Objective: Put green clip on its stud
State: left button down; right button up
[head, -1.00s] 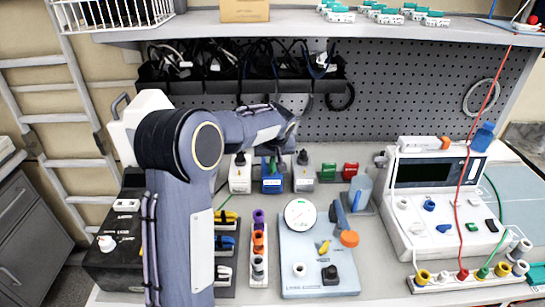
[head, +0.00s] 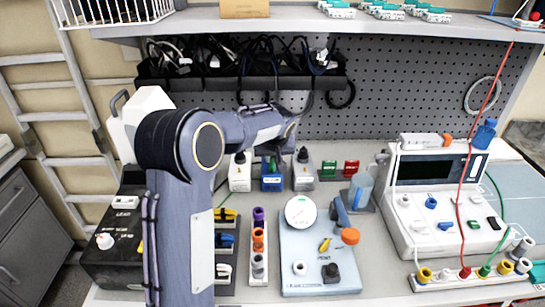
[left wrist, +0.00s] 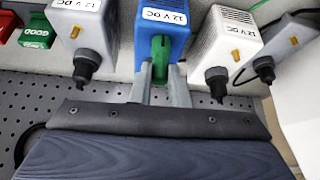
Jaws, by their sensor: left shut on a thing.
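The green clip (left wrist: 159,58) stands upright at the front of the blue 12 V DC unit (left wrist: 163,22) in the left wrist view. My left gripper (left wrist: 160,74) is shut on it, with one finger on each side. The blue unit's stud is hidden behind the clip, so I cannot tell whether the clip is seated. My right gripper is not in view.
Behind is a pegboard (head: 420,100) with a cable rack (head: 160,88). A gauge plate (head: 310,268), a row of coloured connectors (head: 259,240) and a large white device (head: 440,205) occupy the bench.

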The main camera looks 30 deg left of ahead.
pick_arm(q)
jog(key=c, duration=0.8)
grip_release()
notch_tip(320, 180, up, 7)
jog(key=p, duration=0.4)
jog(key=shift+p, duration=0.3)
